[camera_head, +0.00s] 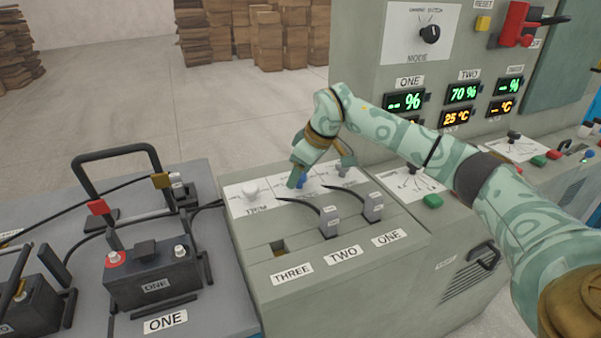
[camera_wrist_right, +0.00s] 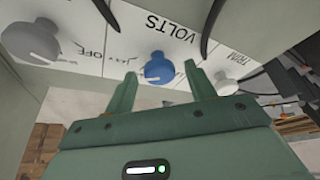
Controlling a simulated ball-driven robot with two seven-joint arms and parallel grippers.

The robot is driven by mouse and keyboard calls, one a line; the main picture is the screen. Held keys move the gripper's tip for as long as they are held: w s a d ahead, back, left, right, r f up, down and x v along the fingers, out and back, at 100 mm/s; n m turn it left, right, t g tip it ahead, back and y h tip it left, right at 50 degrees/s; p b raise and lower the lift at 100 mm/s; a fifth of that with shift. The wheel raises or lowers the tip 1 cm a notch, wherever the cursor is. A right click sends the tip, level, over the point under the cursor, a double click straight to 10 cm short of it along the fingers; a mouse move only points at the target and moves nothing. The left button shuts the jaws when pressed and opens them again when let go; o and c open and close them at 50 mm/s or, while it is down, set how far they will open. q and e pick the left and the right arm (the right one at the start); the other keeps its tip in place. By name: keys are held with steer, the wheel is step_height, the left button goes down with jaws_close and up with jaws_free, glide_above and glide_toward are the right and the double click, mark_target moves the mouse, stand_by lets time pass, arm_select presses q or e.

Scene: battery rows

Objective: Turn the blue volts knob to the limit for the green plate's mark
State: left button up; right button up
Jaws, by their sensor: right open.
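The blue volts knob (camera_head: 302,182) stands on a white label strip on top of the grey cabinet. In the right wrist view the blue knob (camera_wrist_right: 158,68) sits under the word VOLTS, with handwritten marks beside it too small to read. My right gripper (camera_head: 320,172) is open at the strip, its fingers around the knob area. In the wrist view the gripper (camera_wrist_right: 161,85) has its two fingertips apart, just short of the knob on either side; contact cannot be told. I cannot make out a green plate. My left gripper is not in view.
A white trim knob (camera_head: 251,193) and a grey knob (camera_wrist_right: 30,42) flank the blue one. A battery (camera_head: 150,273) labelled ONE sits on the left bench. The display panel (camera_head: 462,93) reads 70 % under TWO.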

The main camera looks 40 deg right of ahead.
steer(key=c, duration=1)
steer(key=shift+o, duration=0.2)
steer(key=shift+r, duration=0.1)
